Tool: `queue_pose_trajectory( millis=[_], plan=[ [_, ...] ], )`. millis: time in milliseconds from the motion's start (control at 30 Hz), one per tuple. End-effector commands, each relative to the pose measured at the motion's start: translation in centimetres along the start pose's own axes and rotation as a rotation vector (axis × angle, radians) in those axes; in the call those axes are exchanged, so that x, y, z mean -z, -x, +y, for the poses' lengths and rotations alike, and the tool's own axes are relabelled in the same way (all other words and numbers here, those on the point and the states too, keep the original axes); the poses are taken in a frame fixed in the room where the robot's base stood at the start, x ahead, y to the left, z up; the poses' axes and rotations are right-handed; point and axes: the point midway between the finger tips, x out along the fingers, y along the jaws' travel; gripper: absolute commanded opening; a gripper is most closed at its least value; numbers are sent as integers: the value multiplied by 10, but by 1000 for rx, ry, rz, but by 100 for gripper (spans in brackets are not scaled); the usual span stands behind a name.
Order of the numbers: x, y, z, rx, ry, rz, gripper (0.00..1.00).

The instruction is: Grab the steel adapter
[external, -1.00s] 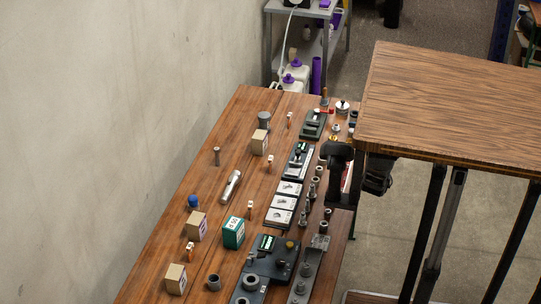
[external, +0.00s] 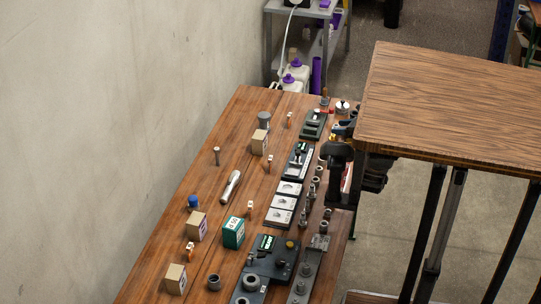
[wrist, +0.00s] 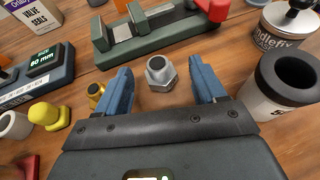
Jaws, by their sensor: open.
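The steel adapter (wrist: 160,74), a small grey hex fitting with a round open top, stands on the wooden bench in the wrist view. My gripper (wrist: 160,68) is open, with one blue finger on each side of the adapter in that picture. A gap shows between the adapter and each finger, and nothing is held. In the external view, my gripper (external: 345,130) is at the bench's right edge by the tall table, partly hidden. I cannot make out the adapter there.
A brass fitting (wrist: 95,92) is close beside the left finger. A yellow fitting (wrist: 47,115) lies farther left. A green vise (wrist: 150,36) is just beyond the adapter. A dark-topped cylinder (wrist: 284,85) and a tin (wrist: 287,28) stand right. The wooden table (external: 450,100) overhangs nearby.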

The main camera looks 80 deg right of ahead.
Motion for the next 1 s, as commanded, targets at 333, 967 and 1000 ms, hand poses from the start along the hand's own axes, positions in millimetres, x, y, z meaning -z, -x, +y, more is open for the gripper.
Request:
queue_pose_trajectory(
  millis=[333, 967, 1000],
  plan=[
    [0, 0, 0, 0, 0, 0, 48],
    [0, 1, 0, 0, 0, -1, 4],
    [0, 1, 0, 0, 0, -1, 4]
  ],
)
